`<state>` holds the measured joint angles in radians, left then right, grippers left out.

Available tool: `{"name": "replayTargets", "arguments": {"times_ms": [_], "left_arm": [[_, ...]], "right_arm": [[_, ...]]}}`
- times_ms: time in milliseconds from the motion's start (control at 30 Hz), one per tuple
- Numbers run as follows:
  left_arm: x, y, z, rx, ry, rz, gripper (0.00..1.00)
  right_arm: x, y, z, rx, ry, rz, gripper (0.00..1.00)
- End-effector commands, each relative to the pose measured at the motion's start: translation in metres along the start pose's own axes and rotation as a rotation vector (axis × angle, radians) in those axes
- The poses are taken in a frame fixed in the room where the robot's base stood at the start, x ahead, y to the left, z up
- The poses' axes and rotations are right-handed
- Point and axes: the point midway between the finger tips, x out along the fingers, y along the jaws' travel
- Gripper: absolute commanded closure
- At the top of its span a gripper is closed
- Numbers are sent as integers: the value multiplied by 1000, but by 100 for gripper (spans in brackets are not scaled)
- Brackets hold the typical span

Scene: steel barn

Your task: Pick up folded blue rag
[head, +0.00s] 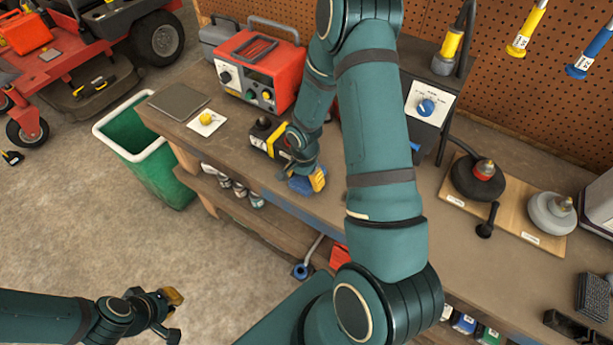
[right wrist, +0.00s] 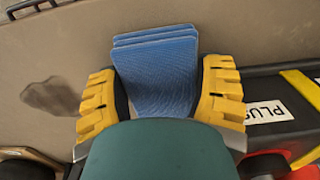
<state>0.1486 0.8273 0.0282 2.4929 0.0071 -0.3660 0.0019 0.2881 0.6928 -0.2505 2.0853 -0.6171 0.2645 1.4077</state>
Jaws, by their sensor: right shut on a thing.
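The folded blue rag (head: 299,185) is at the front edge of the workbench (head: 262,190), partly hidden by my right gripper (head: 311,182). In the right wrist view the rag (right wrist: 155,70) shows as a stack of blue layers between the two yellow fingers of my right gripper (right wrist: 160,100). These fingers are shut on it from both sides. I cannot tell whether the rag touches the bench top. My left gripper (head: 171,314) is low at the left over the floor, away from the bench, with its fingers apart and nothing between them.
A black-and-yellow tool (head: 265,137) lies close beside the right gripper; its labelled body (right wrist: 262,112) shows in the wrist view. A red power unit (head: 262,70) stands behind. A green bin (head: 150,160) stands at the bench's left end. A wooden board (head: 455,195) lies right.

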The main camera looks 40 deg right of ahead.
Motion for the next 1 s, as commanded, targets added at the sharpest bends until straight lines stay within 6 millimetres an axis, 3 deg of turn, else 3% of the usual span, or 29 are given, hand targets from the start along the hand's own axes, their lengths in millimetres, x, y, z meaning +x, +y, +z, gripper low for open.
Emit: {"name": "replayTargets", "arguments": {"times_ms": [167,600,1000], "left_arm": [[-1,0,0,0,0,0,100],[-4,2,0,0,0,1,100],[-5,2,0,0,0,1,100]], "right_arm": [[-12,-1,-1,1,2,-4,66],[-88,-1,0,1,2,-4,66],[-100,0,0,-1,0,0,66]]}}
